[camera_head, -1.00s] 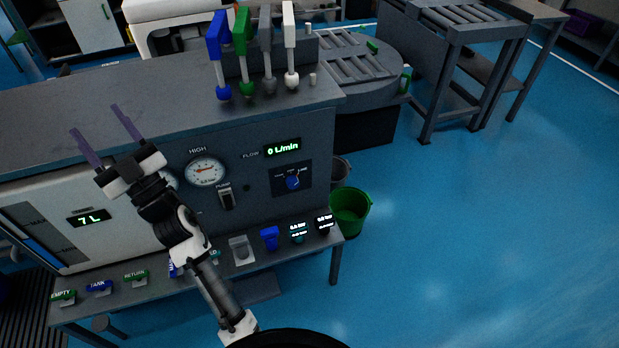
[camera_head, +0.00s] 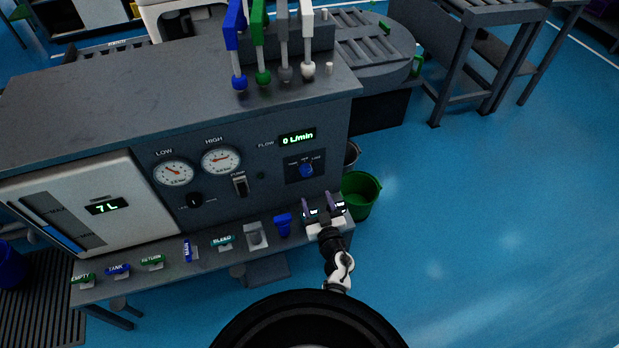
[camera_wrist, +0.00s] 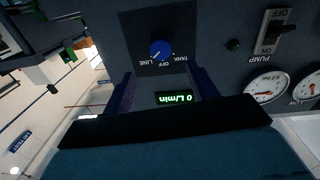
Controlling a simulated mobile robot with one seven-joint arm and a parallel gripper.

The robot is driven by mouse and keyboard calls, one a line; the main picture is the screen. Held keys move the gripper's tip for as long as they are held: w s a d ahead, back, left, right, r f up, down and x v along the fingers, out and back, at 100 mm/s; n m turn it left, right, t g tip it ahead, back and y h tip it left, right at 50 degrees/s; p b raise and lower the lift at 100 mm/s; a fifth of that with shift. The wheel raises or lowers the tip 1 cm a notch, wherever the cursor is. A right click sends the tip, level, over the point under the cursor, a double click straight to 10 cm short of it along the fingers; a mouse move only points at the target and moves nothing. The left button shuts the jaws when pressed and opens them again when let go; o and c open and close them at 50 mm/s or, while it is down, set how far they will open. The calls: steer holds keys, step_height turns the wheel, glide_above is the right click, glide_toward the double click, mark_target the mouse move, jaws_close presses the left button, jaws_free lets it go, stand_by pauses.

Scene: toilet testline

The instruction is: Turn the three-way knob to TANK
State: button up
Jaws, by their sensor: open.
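The blue three-way knob (camera_head: 306,170) sits on a dark square plate at the right of the panel front. In the wrist view the knob (camera_wrist: 161,50) appears upside down, with LINE, OFF and TANK printed around it. Its pale pointer mark appears to point toward LINE. My gripper (camera_head: 320,204) is open and empty, below and slightly right of the knob in the head view, in front of the panel. In the wrist view its two fingers (camera_wrist: 160,82) stand apart, with the knob ahead between their lines, not touched.
The flow display (camera_head: 297,138) reads 0 L/min above the knob. The pump switch (camera_head: 240,185) and two gauges are to the left. A ledge (camera_head: 200,264) with several labelled tags juts out below. A green bucket (camera_head: 359,192) stands right, beside open blue floor.

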mark_target(307, 174)
steer(key=b+x, duration=0.3)
steer(key=x, duration=0.7)
steer(key=c, duration=1)
